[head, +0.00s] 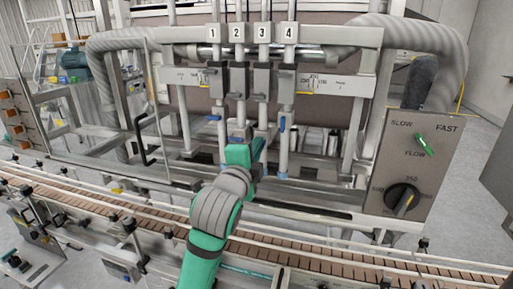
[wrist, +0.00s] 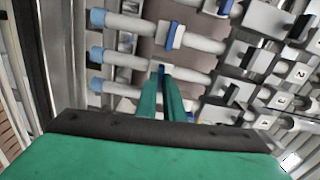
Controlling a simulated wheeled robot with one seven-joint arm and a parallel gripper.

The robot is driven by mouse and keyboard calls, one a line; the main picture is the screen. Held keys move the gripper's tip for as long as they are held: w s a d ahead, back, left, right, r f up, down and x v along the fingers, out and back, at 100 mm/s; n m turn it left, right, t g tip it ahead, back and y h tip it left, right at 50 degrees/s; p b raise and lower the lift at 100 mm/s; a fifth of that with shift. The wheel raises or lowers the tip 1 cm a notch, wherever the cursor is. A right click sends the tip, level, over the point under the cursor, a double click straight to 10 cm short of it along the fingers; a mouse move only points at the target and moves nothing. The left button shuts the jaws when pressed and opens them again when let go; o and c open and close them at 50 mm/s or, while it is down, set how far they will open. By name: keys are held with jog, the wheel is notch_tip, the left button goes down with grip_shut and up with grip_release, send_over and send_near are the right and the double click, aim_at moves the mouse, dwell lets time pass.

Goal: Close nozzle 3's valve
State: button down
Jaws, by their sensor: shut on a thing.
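The nozzle number plates 1 to 4 stand in a row above the filler, with plate 3 (head: 262,32) above the third pipe. Nozzle 3's valve has a blue handle, seen in the wrist view (wrist: 161,70) between my fingertips. My gripper (head: 257,148) reaches up to the third pipe in the head view and hides most of that handle there. In the wrist view my green fingers (wrist: 161,80) are close together on the handle. The handle's exact angle to its pipe is hard to tell.
Nozzle 4's blue handle (head: 282,124) is close on the right, and nozzle 1's (head: 213,117) is to the left. The conveyor (head: 330,248) runs across below. A control panel (head: 412,165) with a green switch and black dial stands at the right.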

jog(key=shift+d+m, duration=0.15)
jog(key=shift+m, duration=0.45)
jog(key=c, duration=1.9)
grip_release()
jog(key=shift+o, duration=0.2)
jog(key=v, duration=1.1)
